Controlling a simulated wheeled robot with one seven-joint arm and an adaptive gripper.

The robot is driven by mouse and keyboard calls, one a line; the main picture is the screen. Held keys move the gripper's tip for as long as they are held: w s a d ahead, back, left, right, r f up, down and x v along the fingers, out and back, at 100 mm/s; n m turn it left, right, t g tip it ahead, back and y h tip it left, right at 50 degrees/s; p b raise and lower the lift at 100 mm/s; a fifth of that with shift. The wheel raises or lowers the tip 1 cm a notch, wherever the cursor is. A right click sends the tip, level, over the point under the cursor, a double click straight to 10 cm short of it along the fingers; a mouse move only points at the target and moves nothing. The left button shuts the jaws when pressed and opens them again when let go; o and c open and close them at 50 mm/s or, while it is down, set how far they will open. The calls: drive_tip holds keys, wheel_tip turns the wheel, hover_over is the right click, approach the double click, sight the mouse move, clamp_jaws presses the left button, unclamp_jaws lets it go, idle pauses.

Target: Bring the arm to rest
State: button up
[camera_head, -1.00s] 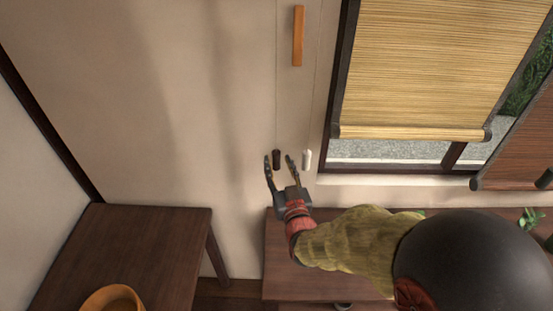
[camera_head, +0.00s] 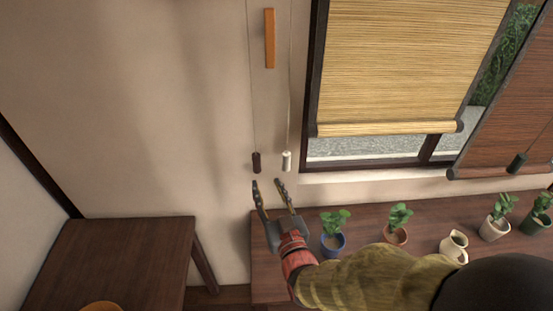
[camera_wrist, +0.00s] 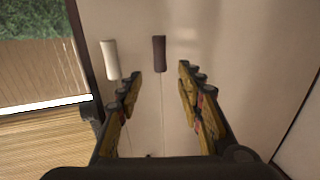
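My gripper (camera_head: 270,197) is open and empty in front of the wall, just below two hanging cord pulls. The dark brown pull (camera_head: 256,163) hangs above its left finger and the white pull (camera_head: 287,161) hangs above its right finger. In the wrist view the dark pull (camera_wrist: 159,54) shows past and between the fingertips, and the white pull (camera_wrist: 111,60) shows past the left finger. Neither pull appears held. My arm reaches in from the lower right of the head view.
A tan blind (camera_head: 400,65) hangs partly lowered over the window, with a brown blind (camera_head: 520,120) to its right. A long bench (camera_head: 380,228) below holds several potted plants, including one in a blue pot (camera_head: 333,245), and a cream pitcher (camera_head: 453,246). A table (camera_head: 120,260) stands at left.

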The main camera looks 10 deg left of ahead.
drive_tip(key=s+f+g+h, duration=0.1)
drive_tip(key=s+f+g, duration=0.15)
drive_tip(key=f, duration=0.35)
drive_tip(key=s+f+g+h, duration=0.1)
drive_tip(key=f+g, duration=0.2)
drive_tip(key=f, duration=0.3)
drive_tip(key=s+d+f+g+h, duration=0.2)
drive_tip(key=s+d+g, duration=0.2)
drive_tip(key=s+d, duration=0.1)
drive_tip(key=s+d+r+m+h, duration=0.2)
drive_tip(key=s+d+r, duration=0.3)
drive_tip(key=d+r, duration=0.5)
drive_tip(key=s+d+r+m+h, duration=0.2)
drive_tip(key=s+d+r, duration=0.4)
drive_tip(key=d+r, duration=0.4)
drive_tip(key=d+m, duration=0.1)
drive_tip(key=d, duration=0.4)
drive_tip(key=shift+s+r+m+g, duration=0.2)
drive_tip(key=shift+r+m+g, duration=0.1)
drive_tip(key=shift+r+g, duration=0.1)
drive_tip(key=shift+d, duration=0.1)
